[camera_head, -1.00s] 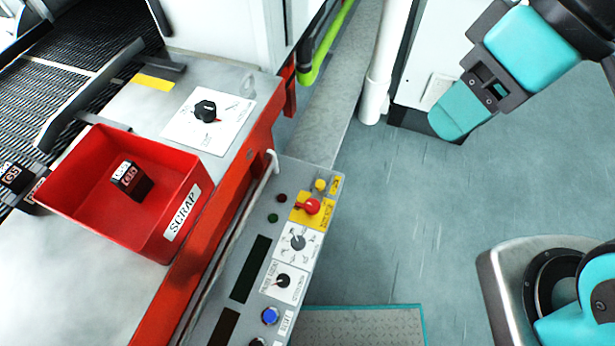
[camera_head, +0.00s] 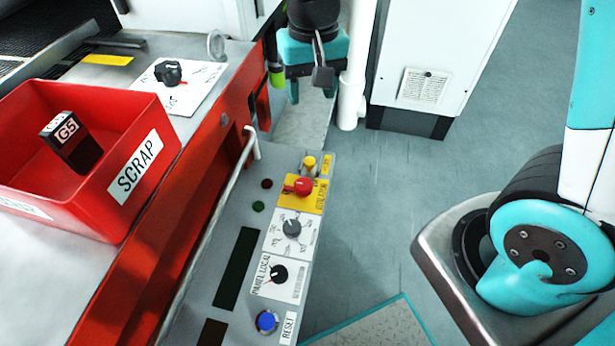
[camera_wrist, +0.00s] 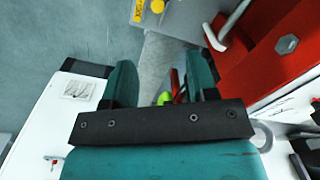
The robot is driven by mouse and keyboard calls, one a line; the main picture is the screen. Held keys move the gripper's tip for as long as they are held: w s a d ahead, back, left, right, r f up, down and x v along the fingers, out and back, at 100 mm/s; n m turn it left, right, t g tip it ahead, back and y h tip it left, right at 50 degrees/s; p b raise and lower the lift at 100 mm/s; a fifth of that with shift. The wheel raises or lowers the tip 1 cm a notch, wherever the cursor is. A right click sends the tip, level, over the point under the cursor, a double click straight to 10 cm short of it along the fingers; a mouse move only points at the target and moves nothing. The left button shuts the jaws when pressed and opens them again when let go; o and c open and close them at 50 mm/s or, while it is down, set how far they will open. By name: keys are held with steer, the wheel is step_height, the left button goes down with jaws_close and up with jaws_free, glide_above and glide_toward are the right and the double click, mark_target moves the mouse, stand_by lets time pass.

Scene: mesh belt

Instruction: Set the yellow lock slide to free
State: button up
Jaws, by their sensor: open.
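A small yellow knob (camera_head: 309,164), which looks like the lock slide, stands at the far end of the grey control panel (camera_head: 205,300), next to a yellow label. Its setting is too small to read. My gripper (camera_head: 311,92) points down beyond the panel's far end, apart from the knob. It is open and empty; its two teal fingers show in the wrist view (camera_wrist: 161,80).
Nearer on the panel are a grey selector (camera_head: 292,228), a black selector (camera_head: 278,274) and a blue reset button (camera_head: 267,321). A rail (camera_head: 215,225) runs along its left side. A red scrap bin (camera_head: 150,110) stands left. A white pipe (camera_head: 352,85) and white cabinet (camera_head: 440,50) stand beyond.

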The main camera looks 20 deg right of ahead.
mark_target(310, 160)
steer(key=f, duration=0.6)
steer(key=f+b, duration=0.1)
steer(key=f, duration=0.5)
steer(key=w+f+b, duration=0.1)
steer(key=f, duration=0.6)
steer(key=shift+d, duration=0.15)
